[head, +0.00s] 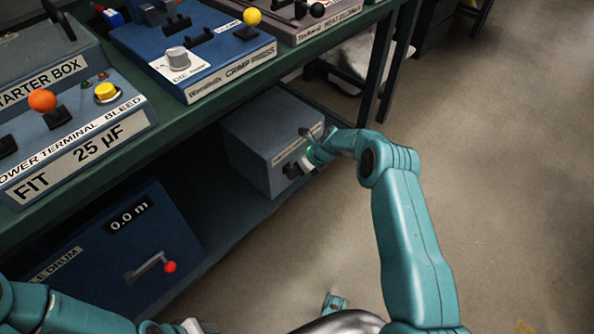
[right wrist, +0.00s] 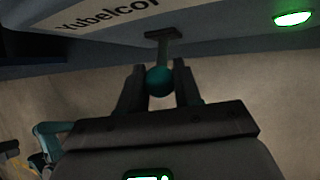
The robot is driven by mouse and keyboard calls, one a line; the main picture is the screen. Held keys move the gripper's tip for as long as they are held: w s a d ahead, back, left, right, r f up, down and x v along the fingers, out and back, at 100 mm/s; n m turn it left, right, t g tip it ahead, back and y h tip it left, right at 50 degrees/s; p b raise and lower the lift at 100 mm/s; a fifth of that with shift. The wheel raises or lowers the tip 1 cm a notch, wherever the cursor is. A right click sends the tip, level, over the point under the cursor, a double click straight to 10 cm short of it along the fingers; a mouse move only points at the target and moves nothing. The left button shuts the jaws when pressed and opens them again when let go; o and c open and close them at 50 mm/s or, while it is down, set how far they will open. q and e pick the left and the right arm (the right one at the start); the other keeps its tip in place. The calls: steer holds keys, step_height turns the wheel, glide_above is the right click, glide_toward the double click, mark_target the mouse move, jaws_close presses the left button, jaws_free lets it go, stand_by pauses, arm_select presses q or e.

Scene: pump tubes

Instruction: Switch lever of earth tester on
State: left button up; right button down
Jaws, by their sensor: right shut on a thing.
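A grey box (head: 262,135) stands on the lower shelf under the bench; I take it as the earth tester, though its label is too small to read in the head view. My right gripper (head: 296,170) is at its front face. In the right wrist view, a lever with a teal ball knob (right wrist: 160,82) sticks out from the panel. My right gripper (right wrist: 160,90) is shut on this knob, one finger on each side. A green lamp (right wrist: 293,18) glows on the panel. My left arm shows at the bottom left; its gripper (head: 190,326) is barely in view.
A blue drum unit (head: 110,250) with a red-knobbed crank (head: 168,266) stands left on the lower shelf. Open floor (head: 500,180) lies to the right.

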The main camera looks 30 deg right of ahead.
steer(key=c, duration=0.8)
jaws_free()
steer(key=p+v, duration=0.6)
steer(key=v, duration=1)
steer(key=shift+r, duration=0.2)
